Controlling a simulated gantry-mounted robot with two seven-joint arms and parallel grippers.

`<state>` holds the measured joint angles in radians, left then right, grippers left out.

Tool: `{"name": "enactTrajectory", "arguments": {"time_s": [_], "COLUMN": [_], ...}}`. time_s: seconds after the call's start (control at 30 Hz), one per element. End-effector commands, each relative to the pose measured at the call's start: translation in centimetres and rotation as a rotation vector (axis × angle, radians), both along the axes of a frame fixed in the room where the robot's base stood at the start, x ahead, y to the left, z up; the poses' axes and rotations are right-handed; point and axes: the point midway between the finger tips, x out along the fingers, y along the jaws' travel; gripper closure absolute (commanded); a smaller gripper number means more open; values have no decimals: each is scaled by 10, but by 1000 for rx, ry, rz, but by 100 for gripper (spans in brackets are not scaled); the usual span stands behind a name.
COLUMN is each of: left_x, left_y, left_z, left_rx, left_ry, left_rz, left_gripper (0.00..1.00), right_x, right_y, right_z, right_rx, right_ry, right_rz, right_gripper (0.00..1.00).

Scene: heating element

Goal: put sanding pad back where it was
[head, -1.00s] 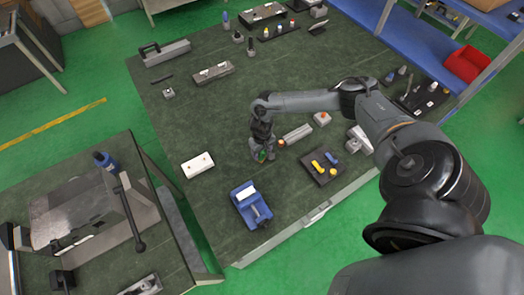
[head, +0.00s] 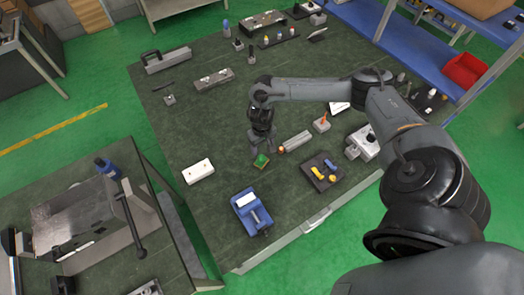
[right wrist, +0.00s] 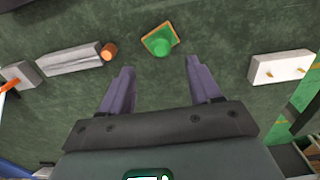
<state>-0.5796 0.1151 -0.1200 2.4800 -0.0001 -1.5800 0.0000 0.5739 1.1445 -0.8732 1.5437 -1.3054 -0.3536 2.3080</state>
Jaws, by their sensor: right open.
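The sanding pad (head: 261,161) is a small green block with a round green knob and an orange-brown edge. It lies on the dark green table top (head: 215,115). In the right wrist view the pad (right wrist: 158,41) shows beyond my fingertips, in line with the gap between them, knob toward the camera. My right gripper (head: 262,148) is open and empty, just above and behind the pad in the head view. Its two purple-grey fingers (right wrist: 160,82) stand wide apart, clear of the pad. My left gripper is not in view.
A grey bar with an orange end (head: 295,141) lies right of the pad, and a white block (head: 198,171) lies left. A blue vise-like tool (head: 251,212) and a dark tray with yellow and blue pieces (head: 321,170) are nearer the front. The table's middle left is clear.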

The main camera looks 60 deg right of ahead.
Motion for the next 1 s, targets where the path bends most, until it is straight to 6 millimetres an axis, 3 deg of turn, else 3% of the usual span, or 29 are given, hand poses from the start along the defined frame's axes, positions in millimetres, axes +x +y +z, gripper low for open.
{"name": "enactTrajectory", "arguments": {"time_s": [0.1, 0.23, 0.37, 0.47, 0.57, 0.63, 0.73, 0.8, 0.87, 1.0], "left_x": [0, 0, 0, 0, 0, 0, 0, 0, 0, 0], "left_y": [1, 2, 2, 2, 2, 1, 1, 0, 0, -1], "left_z": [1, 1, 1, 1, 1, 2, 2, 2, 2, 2], "left_rx": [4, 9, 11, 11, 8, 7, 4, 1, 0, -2], "left_ry": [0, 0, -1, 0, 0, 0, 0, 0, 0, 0], "left_rz": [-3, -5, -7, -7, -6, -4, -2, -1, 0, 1], "left_gripper": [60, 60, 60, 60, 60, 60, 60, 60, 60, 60], "right_x": [0, 2, 11, 20, 25, 24, 18, 9, -1, -37], "right_y": [0, 10, 51, 113, 195, 248, 300, 315, 317, 296], "right_z": [14, 18, 5, -11, -17, -9, 14, 32, 46, 65], "right_rx": [0, 7, 33, 65, 91, 88, 45, -2, -44, -108], "right_ry": [-1, -12, -74, -178, -335, -455, -588, -632, -636, -550], "right_rz": [0, 34, 176, 368, 571, 680, 760, 770, 762, 724], "right_gripper": [37, 37, 37, 37, 37, 37, 37, 37, 37, 37]}}
